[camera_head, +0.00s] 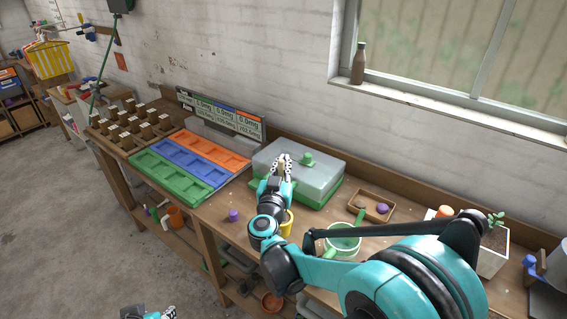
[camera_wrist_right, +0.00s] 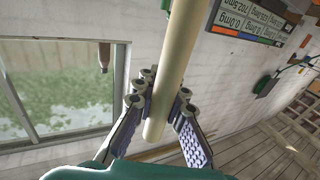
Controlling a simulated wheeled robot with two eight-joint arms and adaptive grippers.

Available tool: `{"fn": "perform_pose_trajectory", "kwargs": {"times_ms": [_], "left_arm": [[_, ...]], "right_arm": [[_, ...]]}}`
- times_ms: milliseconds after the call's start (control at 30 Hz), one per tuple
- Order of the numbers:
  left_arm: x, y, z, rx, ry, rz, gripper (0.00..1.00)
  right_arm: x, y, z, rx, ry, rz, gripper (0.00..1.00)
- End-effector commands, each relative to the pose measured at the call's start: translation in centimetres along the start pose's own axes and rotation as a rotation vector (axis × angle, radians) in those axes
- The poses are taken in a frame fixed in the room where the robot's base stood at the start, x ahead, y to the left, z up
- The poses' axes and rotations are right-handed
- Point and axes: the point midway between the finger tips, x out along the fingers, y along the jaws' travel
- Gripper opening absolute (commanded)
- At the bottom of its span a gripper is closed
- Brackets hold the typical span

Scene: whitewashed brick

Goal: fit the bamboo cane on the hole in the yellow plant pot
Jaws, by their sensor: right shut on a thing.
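My right gripper (camera_head: 283,160) is shut on the bamboo cane, raised above the bench in front of the grey box. In the right wrist view the pale cane (camera_wrist_right: 181,62) runs between the fingers (camera_wrist_right: 163,100), with one end just past them; the other end leaves the frame. In the head view only a short pale bit of the cane shows between the fingers. The yellow plant pot (camera_head: 288,223) stands on the bench below my right arm, mostly hidden by it; its hole is not visible. A bit of my left gripper (camera_head: 168,313) shows at the bottom edge, its opening unclear.
A grey box with green base (camera_head: 305,180) stands behind the gripper. A purple object (camera_head: 233,215) lies left of the pot, and a green pot (camera_head: 343,240) right of it. A wooden tray (camera_head: 378,216) and coloured trays (camera_head: 185,160) lie on the bench.

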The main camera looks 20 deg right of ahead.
Motion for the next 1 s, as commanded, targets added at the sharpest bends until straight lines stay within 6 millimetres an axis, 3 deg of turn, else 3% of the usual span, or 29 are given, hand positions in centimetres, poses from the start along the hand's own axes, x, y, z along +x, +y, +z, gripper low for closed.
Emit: {"fn": "perform_pose_trajectory", "kwargs": {"times_ms": [433, 767, 800, 867, 1000], "left_arm": [[1.1, 0.0, 0.8, 0.0, 0.0, 0.0, 0.4], [1.1, 0.0, 0.8, 0.0, 0.0, 0.0, 0.4], [1.1, 0.0, 0.8, 0.0, 0.0, 0.0, 0.4], [1.1, 0.0, 0.8, 0.0, 0.0, 0.0, 0.4], [1.1, 0.0, 0.8, 0.0, 0.0, 0.0, 0.4]], "right_arm": [[-0.1, 0.0, 1.4, 0.0, 0.0, 0.0, 0.0], [-0.1, 0.0, 1.5, 0.0, 0.0, 0.0, 0.0], [-0.1, 0.0, 1.5, 0.0, 0.0, 0.0, 0.2], [-0.1, 0.0, 1.5, 0.0, 0.0, 0.0, 0.36], [-0.1, 0.0, 1.5, 0.0, 0.0, 0.0, 0.36]]}}
